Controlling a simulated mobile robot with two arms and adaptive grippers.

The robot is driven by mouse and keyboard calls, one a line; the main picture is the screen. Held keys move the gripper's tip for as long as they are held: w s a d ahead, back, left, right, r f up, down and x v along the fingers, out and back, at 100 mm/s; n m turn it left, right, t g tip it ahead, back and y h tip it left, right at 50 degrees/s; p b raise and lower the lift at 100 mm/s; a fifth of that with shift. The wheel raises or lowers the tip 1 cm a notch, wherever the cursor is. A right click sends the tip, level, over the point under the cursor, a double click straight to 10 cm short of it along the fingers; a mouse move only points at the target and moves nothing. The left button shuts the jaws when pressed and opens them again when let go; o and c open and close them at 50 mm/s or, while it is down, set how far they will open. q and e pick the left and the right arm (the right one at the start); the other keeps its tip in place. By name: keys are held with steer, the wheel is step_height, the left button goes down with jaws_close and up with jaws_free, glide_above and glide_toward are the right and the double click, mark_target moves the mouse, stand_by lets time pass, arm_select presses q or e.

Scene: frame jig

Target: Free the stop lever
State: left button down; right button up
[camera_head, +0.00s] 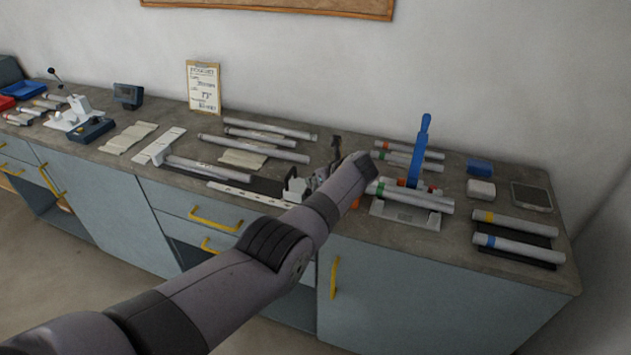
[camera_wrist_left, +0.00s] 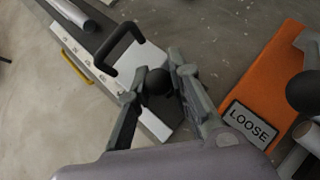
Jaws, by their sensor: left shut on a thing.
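My left gripper (camera_head: 328,172) is over the bench, left of the blue upright lever. In the left wrist view its fingers (camera_wrist_left: 166,74) are shut on a round black knob (camera_wrist_left: 158,81), which I take to be the stop lever's knob. The lever's shaft is hidden behind the fingers. An orange plate (camera_wrist_left: 270,80) with a label reading "LOOSE" (camera_wrist_left: 250,123) lies right of the fingers. A second black ball (camera_wrist_left: 303,91) shows at the right edge, apart from the gripper. In the head view my arm hides most of this area. My right gripper is not in view.
A white block with a black U-shaped handle (camera_wrist_left: 118,42) is close on the gripper's left. The blue lever (camera_head: 419,150) stands over a tube with a green band (camera_head: 415,197). Several tubes lie behind on the bench (camera_head: 340,130). Two more tubes rest at the right.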

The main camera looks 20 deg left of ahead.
arm_select(q)
steer(key=shift+w, duration=0.15)
steer(key=shift+g, duration=0.3)
steer(key=c, duration=1.9)
jaws_free()
steer(key=shift+o, duration=1)
steer(key=shift+w+f, duration=0.1)
steer(key=shift+w, duration=0.1)
steer(key=shift+s, duration=0.1)
steer(key=v, duration=1.2)
